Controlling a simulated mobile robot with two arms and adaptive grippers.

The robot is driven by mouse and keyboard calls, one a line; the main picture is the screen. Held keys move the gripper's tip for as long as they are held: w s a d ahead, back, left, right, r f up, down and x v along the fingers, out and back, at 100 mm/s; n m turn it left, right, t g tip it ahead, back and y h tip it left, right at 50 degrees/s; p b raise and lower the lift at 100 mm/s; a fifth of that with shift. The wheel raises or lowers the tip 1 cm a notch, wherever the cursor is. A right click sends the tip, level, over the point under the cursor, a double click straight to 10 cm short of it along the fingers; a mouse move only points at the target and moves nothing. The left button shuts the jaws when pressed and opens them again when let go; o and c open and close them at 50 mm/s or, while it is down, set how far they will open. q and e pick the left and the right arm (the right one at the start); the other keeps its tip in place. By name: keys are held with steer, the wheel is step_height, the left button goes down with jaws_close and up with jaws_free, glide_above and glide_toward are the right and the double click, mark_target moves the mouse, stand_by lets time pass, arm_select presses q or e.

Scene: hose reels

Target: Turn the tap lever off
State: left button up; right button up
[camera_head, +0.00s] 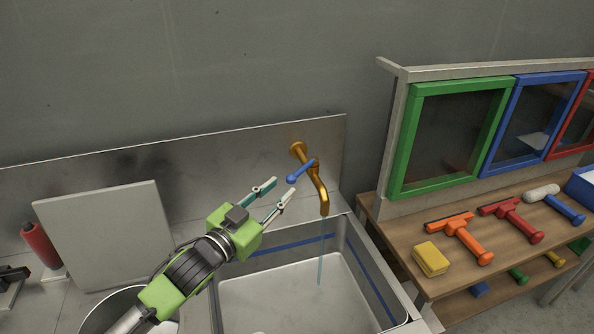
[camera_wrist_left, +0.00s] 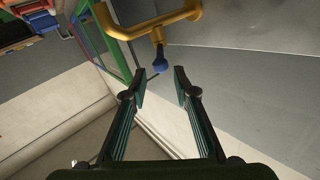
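A brass tap (camera_head: 320,188) comes out of the metal backsplash above the sink. Its blue lever (camera_head: 299,172) points left and slightly down toward my gripper, and a thin stream of water (camera_head: 321,255) runs from the spout into the sink. My left gripper (camera_head: 284,191) is open, its two fingers spread just left of the lever. In the left wrist view, the blue lever end (camera_wrist_left: 160,62) shows beyond and between the open fingertips (camera_wrist_left: 158,85), with the brass tap (camera_wrist_left: 155,22) above it. Nothing is between the fingers' pads. My right gripper is in neither view.
The steel sink (camera_head: 375,262) lies below the tap. A grey board (camera_head: 108,232) leans on the backsplash at left, with a red bottle (camera_head: 40,244) beside it. A wooden shelf (camera_head: 400,235) at right holds a yellow sponge (camera_head: 430,259), squeegees and framed panes.

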mark_target(288, 182)
arm_select(q)
steer(key=p+x, duration=0.1)
steer(key=x, duration=0.6)
steer(key=shift+w+d+p, duration=0.3)
steer(key=shift+w, duration=0.4)
jaws_close()
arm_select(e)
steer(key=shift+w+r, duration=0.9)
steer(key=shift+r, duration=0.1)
